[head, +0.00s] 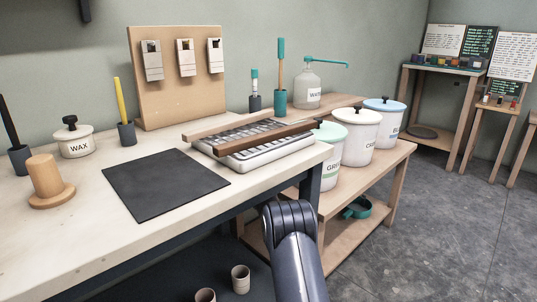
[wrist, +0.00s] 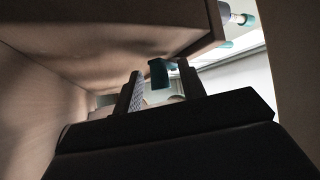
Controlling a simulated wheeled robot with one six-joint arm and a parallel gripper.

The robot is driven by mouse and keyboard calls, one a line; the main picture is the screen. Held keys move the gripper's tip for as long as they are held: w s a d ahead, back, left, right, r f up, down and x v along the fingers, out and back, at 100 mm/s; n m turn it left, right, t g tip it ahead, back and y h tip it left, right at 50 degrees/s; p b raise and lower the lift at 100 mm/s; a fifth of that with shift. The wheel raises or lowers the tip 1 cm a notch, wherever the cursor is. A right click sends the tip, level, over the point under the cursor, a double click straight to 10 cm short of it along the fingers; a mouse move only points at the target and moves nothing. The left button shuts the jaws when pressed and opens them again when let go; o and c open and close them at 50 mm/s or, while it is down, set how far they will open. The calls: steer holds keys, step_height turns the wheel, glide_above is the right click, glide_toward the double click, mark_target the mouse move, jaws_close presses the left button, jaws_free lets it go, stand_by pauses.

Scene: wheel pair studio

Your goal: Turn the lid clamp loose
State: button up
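In the wrist view the two dark fingers of my gripper (wrist: 160,88) stand apart. A teal block-shaped piece (wrist: 158,73) shows in the gap between them, with space on both sides; I cannot tell whether it is the lid clamp or how far beyond the fingertips it lies. In the head view my gripper is hidden. Three white lidded tubs stand on the side shelf: one with a pale green lid (head: 331,131), one with a white lid (head: 359,138), and one with a blue lid (head: 386,124). No lid clamp is clearly identifiable on them.
A wooden board (wrist: 110,38) overhangs my gripper closely in the wrist view. In the head view a teal ring-shaped item (head: 357,208) lies on the wooden lower shelf (head: 338,237). The workbench (head: 75,215) holds a black mat (head: 165,185) and a wax pot (head: 75,143). Open floor lies right.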

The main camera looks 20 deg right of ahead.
steer(key=shift+c, duration=0.6)
steer(key=c, duration=0.7)
steer(key=shift+d+f+n+t, duration=0.25)
steer(key=shift+d+n+t, duration=0.1)
steer(key=shift+n+t, duration=0.45)
steer(key=shift+w+d+n+t+y, duration=0.1)
steer(key=shift+d+n+t+y, duration=0.1)
steer(key=shift+n+t+y, duration=0.7)
steer(key=o, duration=0.8)
steer(key=shift+d+f, duration=0.1)
